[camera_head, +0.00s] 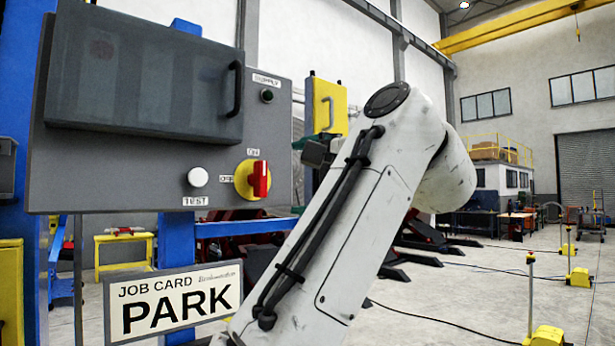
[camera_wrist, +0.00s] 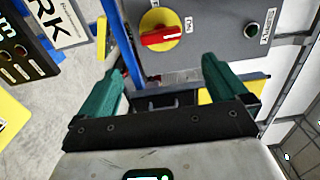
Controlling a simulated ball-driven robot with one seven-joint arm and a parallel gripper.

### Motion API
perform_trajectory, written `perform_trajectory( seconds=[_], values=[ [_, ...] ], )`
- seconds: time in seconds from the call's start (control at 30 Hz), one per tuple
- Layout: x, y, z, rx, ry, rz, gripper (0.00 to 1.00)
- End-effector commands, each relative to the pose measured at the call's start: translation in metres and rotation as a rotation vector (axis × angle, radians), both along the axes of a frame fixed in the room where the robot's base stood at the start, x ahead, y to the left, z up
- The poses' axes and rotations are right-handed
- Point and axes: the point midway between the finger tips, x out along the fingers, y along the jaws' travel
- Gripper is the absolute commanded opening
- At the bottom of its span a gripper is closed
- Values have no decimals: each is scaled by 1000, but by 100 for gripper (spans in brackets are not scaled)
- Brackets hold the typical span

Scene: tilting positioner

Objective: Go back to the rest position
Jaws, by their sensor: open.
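My gripper (camera_wrist: 165,88) is open and empty in the wrist view, with its two green fingers spread apart. In the head view my white arm reaches up across the middle, and a small part of the gripper (camera_head: 318,148) shows just right of the grey control panel (camera_head: 110,170). The panel carries a red switch handle on a yellow disc (camera_head: 252,180), standing upright toward the upper label. The switch also shows in the wrist view (camera_wrist: 160,36), beyond the fingers and apart from them. A job card (camera_head: 175,302) below the panel reads PARK.
The panel has a dark hinged cover (camera_head: 140,75), a white TEST button (camera_head: 198,177) and a dark green SUPPLY lamp (camera_head: 267,96). A yellow box (camera_head: 328,105) stands behind my gripper. Cables and yellow posts (camera_head: 530,295) are on the floor at right.

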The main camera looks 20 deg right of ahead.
Motion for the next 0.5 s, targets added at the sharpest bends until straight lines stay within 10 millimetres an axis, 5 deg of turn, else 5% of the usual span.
perform_trajectory(
  seconds=[0.4,0.5],
  values=[
    [0,0,0,0,0,0,100],
    [4,-1,-20,-44,21,-12,100]
  ],
)
